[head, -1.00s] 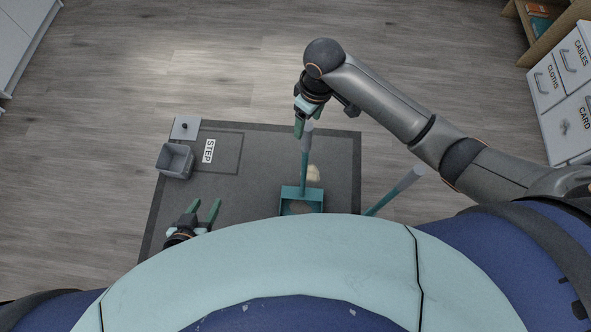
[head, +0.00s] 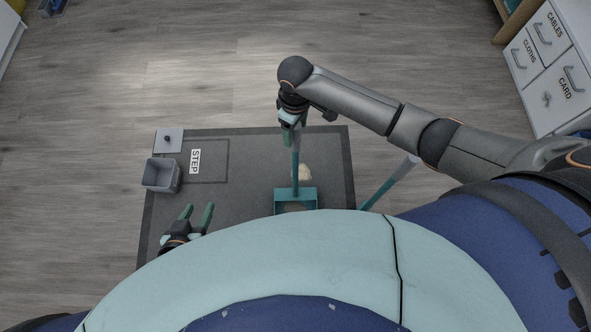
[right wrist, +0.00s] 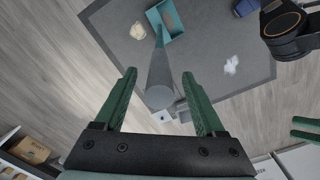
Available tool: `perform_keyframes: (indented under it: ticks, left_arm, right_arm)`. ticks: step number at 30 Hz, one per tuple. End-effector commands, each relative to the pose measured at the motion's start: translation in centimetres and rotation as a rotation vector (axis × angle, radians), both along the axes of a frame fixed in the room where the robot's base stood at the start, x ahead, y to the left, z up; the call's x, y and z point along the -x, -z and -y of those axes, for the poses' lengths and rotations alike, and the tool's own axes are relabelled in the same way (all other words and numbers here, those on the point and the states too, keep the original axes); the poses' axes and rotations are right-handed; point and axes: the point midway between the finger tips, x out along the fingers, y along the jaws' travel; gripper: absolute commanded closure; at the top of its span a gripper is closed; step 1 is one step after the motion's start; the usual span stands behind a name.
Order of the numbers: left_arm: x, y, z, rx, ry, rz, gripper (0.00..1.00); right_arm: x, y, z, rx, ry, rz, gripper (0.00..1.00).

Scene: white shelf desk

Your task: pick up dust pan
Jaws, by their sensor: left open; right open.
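The teal dust pan (head: 308,196) rests on the dark mat with its long handle (head: 296,165) standing up. In the right wrist view the pan (right wrist: 172,22) is at the top, and its grey handle end (right wrist: 160,90) points up between the fingers. My right gripper (head: 291,138) is at the top of the handle in the head view. Its fingers (right wrist: 160,85) are open on either side of the handle, apart from it. My left gripper (head: 200,210) is open and empty over the mat at the lower left. My body hides the pan's near edge.
A beige pile (head: 301,173) lies on the dark mat (head: 245,200) beside the handle. A second teal-and-grey handle (head: 390,183) leans at the right. A grey bin (head: 161,175) and a white plate (head: 169,140) are at the mat's left. White drawers (head: 548,75) stand far right.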

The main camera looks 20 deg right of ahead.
Motion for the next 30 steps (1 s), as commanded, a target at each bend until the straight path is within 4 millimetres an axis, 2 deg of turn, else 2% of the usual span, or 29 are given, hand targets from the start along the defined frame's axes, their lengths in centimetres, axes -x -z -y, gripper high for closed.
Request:
perform_keyframes:
  ticks: [1,6,14,30]
  left_arm:
    - [-0.1,0.4,0.1,0.0,0.001,0.001,0.5]
    - [-0.5,0.4,0.3,0.003,0.007,0.004,0.5]
    - [-0.6,0.0,0.5,0.005,0.01,0.008,0.5]
    - [-0.2,0.4,0.5,0.004,0.011,0.0,0.5]
  right_arm:
    - [0.1,1.1,0.1,0.001,0.0,-0.003,0.28]
    - [0.0,2.9,0.0,0.001,-0.001,0.001,0.28]
    - [0.0,3.0,0.1,0.0,-0.001,0.001,0.28]
    - [0.0,2.9,0.1,0.0,-0.001,0.001,0.89]
